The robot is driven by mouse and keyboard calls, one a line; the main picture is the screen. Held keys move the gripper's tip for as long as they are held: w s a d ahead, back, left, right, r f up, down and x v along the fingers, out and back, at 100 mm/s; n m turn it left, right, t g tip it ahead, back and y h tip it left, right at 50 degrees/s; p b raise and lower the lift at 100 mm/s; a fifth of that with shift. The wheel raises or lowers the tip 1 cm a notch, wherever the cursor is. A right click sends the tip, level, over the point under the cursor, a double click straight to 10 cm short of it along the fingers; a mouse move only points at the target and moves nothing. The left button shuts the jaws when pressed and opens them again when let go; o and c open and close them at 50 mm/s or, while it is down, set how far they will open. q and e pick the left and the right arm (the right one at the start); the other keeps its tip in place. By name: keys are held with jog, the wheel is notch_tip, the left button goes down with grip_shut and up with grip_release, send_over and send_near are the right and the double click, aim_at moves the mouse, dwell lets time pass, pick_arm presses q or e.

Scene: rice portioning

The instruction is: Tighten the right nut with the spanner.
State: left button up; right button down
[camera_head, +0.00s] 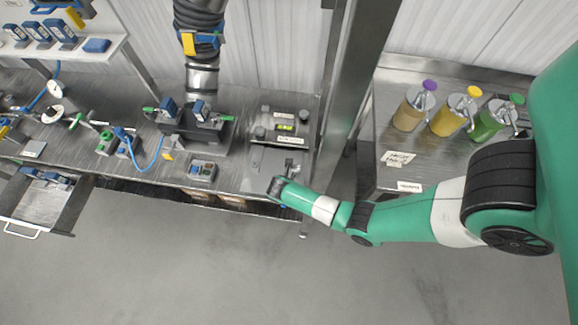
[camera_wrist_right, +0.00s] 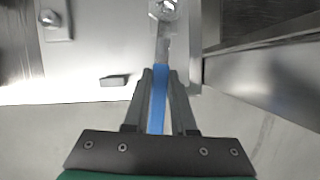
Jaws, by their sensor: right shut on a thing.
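My right gripper (camera_wrist_right: 160,75) is shut on the blue handle of the spanner (camera_wrist_right: 158,95) in the right wrist view. The spanner's metal shank points up the picture, and its head is at the right nut (camera_wrist_right: 164,8) near the top edge. I cannot tell whether the jaw sits fully around the nut. Another nut (camera_wrist_right: 48,18) stands to the left on a small plate. In the head view my right gripper (camera_head: 277,186) is at the bench's front right corner, and the spanner is too small to make out. My left gripper is not in view.
The steel bench (camera_head: 240,178) carries a black fixture (camera_head: 195,125), a labelled box (camera_head: 282,128) and a small button box (camera_head: 202,170). A steel post (camera_head: 350,90) rises right of the bench. A side table holds several bottles (camera_head: 454,113). An open drawer (camera_head: 45,205) juts out at left.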

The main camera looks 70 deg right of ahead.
jog(key=shift+f, duration=0.25)
dwell(0.5)
jog(key=shift+f, duration=0.15)
jog(key=shift+f+b, duration=0.35)
jog(key=shift+w+f, duration=0.1)
jog(key=shift+f, duration=0.15)
dwell(1.0)
jog(key=shift+w+f+m+g+b, duration=0.1)
jog(key=shift+w+m+g+b, duration=0.2)
jog(key=shift+w+m+b, duration=0.4)
